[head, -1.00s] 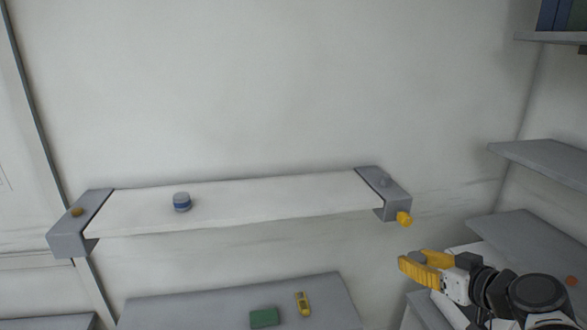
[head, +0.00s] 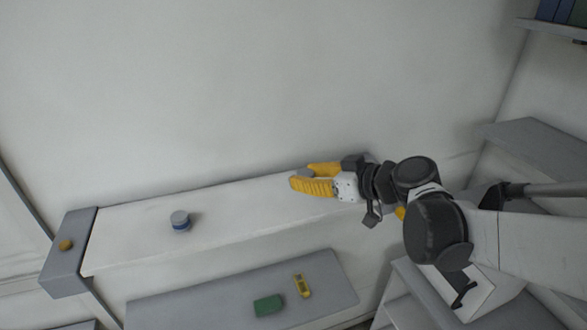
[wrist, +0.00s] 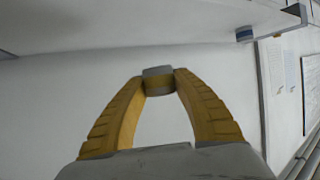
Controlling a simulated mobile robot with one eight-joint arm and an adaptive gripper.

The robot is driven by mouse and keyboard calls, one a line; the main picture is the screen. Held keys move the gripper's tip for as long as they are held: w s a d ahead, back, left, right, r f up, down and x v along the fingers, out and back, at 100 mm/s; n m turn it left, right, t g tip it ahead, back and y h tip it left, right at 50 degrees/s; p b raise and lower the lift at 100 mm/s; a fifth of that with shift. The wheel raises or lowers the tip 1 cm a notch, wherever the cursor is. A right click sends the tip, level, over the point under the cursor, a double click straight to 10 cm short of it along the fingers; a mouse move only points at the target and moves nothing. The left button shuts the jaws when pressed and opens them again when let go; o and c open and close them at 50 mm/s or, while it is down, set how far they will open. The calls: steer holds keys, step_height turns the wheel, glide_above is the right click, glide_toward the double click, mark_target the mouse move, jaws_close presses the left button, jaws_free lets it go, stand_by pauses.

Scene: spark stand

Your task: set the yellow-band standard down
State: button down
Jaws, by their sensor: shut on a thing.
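My gripper (head: 299,175) is shut on the yellow-band standard (wrist: 158,79), a small grey cylinder with a yellow band, held between both fingertips in the wrist view. In the head view only a little grey of it shows between the fingers. My gripper is over the right part of the long white beam (head: 235,206); I cannot tell whether the standard touches the beam. A blue-band standard (head: 180,221) stands upright on the beam, to the left of my gripper. It also shows at the upper right in the wrist view (wrist: 244,34).
A grey end bracket (head: 68,255) with an orange knob closes the beam's left end. Below, a grey shelf (head: 220,301) holds a green block (head: 268,305) and a yellow device (head: 302,285). Between the blue-band standard and my gripper the beam is clear.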

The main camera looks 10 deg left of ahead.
glide_above(282, 205)
step_height(282, 205, down, 3)
steer(key=shift+f, duration=0.2)
step_height(282, 205, down, 4)
steer(key=shift+w+f, duration=0.1)
steer(key=shift+w, duration=0.05)
steer(key=shift+b, duration=0.3)
steer(key=c, duration=1)
jaws_free()
steer(key=shift+f, duration=0.1)
steer(key=shift+c, duration=0.2)
